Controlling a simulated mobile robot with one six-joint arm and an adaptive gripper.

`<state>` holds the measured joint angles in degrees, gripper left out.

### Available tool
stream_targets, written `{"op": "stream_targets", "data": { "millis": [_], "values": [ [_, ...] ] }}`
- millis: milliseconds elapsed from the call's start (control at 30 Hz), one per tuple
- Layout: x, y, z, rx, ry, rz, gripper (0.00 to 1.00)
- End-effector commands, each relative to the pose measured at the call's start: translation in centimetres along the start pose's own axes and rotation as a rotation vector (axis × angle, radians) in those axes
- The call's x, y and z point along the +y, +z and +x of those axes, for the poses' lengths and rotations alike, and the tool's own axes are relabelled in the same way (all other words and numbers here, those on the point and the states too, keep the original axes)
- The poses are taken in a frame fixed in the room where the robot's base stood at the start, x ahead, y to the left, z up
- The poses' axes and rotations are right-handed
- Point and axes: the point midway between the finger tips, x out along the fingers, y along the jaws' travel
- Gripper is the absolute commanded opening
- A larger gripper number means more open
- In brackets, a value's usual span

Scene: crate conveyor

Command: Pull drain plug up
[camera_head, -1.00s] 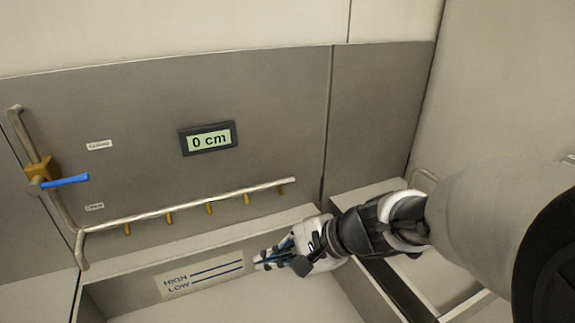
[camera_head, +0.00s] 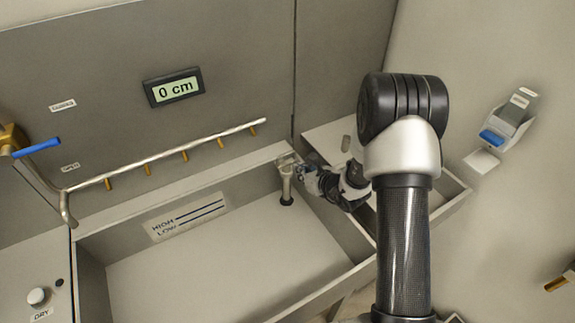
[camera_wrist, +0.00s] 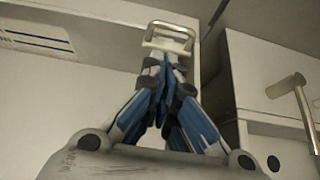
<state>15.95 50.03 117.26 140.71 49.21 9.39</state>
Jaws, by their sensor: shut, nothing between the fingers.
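The drain plug (camera_head: 286,185) stands upright in the back right corner of the tank (camera_head: 200,270), a pale post with a dark base and a loop handle on top. In the wrist view the pale loop handle (camera_wrist: 170,36) shows just beyond my fingertips. My gripper (camera_head: 302,170) is beside the top of the plug, to its right in the head view. In the wrist view my gripper (camera_wrist: 165,68) has its blue-padded fingers together, with nothing between them. Whether the fingertips touch the handle I cannot tell. The dark base appears down at the tank floor.
A spray pipe (camera_head: 165,158) with several brass nozzles runs along the back wall. A blue-handled valve (camera_head: 35,148) is at the left. The display (camera_head: 173,88) reads 0 cm. The HIGH/LOW label (camera_head: 187,215) is on the tank's back wall. A side tray (camera_head: 455,195) lies to the right.

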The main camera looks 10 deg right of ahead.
Motion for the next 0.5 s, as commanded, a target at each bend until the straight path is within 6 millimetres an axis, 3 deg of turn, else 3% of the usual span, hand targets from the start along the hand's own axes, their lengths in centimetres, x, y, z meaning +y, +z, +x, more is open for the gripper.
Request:
{"op": "stream_targets", "data": {
  "millis": [167,500],
  "values": [
    [0.1,-0.1,0.8,0.001,0.002,-0.002,0.0],
    [0.1,-0.1,6.6,0.0,0.003,-0.004,0.0]
  ]
}}
